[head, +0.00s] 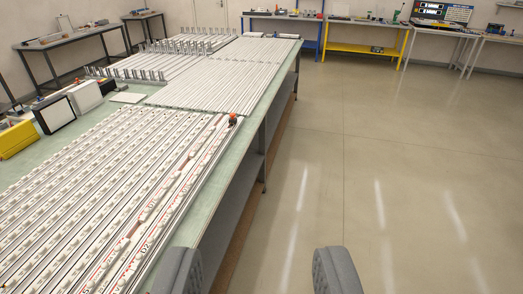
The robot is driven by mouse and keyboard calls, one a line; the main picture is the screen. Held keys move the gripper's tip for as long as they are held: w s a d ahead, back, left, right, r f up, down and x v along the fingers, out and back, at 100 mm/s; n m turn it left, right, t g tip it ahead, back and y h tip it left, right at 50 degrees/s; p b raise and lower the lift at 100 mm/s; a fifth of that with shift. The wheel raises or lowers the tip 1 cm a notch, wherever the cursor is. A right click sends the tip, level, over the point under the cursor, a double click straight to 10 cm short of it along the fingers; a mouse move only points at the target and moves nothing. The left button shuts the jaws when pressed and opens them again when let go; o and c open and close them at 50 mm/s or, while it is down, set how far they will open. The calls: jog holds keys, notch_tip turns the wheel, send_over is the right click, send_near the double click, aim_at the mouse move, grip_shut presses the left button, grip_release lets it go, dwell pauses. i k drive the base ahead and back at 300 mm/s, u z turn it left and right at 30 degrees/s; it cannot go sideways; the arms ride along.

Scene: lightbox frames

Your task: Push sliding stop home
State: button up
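A small orange-red piece with a dark lower part (233,120) sits at the far right corner of the near group of lightbox frames (90,195), close to the table's right edge. It may be the sliding stop; it is too small to be sure. My gripper (257,256) shows at the bottom as two grey padded fingers spread wide apart. It is open with nothing between the fingers. It is over the floor just right of the table, well short of the orange-red piece and apart from it.
The long green-topped table (215,213) runs away from me on the left. Pale rails with upright pegs (150,62) lie farther along it. A yellow case (17,139) and a dark-faced panel (56,116) stand at left. The floor (400,170) at right is clear; benches line the back wall.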

aim_at(232, 120)
jog(key=z, duration=0.4)
jog(key=i, duration=1.25)
jog(key=z, duration=0.3)
jog(key=i, duration=1.25)
jog(key=u, duration=0.75)
jog(key=i, duration=1.2)
jog(key=u, duration=0.55)
